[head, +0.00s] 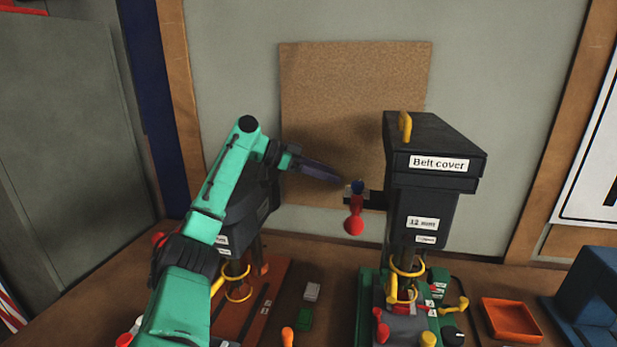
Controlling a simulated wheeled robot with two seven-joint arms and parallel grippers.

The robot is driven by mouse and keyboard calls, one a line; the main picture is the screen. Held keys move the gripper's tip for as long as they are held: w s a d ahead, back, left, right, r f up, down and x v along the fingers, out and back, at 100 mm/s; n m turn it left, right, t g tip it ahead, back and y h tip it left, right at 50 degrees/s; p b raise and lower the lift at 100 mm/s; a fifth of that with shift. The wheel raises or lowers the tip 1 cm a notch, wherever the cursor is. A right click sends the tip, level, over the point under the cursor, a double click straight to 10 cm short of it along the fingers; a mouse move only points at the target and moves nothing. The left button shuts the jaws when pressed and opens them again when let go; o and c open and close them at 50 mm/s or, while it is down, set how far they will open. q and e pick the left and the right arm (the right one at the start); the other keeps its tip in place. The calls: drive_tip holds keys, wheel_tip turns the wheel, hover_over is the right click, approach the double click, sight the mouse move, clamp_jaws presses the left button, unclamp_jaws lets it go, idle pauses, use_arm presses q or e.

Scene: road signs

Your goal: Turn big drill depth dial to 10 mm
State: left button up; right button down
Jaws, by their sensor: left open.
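The larger-looking drill press (422,212) stands on the bench right of centre, black above a green base. Its top carries a "Belt cover" label, and a "12 mm" label (422,223) is on its head. I cannot tell for sure which part is the depth dial, and no 10 mm mark is readable. My left gripper (338,179) is open, its dark fingers pointing right, just left of the blue part. Contact cannot be made out. My right gripper is out of view.
A second drill press (238,218) is partly hidden behind my left arm. A cork board (355,85) hangs behind. A yellow handle (405,126) tops the belt cover. An orange tray (511,320) and a blue object (590,300) are at right. Small blocks lie between the drills.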

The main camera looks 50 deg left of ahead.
use_arm(q)
drive_tip(key=v, duration=0.7)
drive_tip(key=shift+s, duration=0.2)
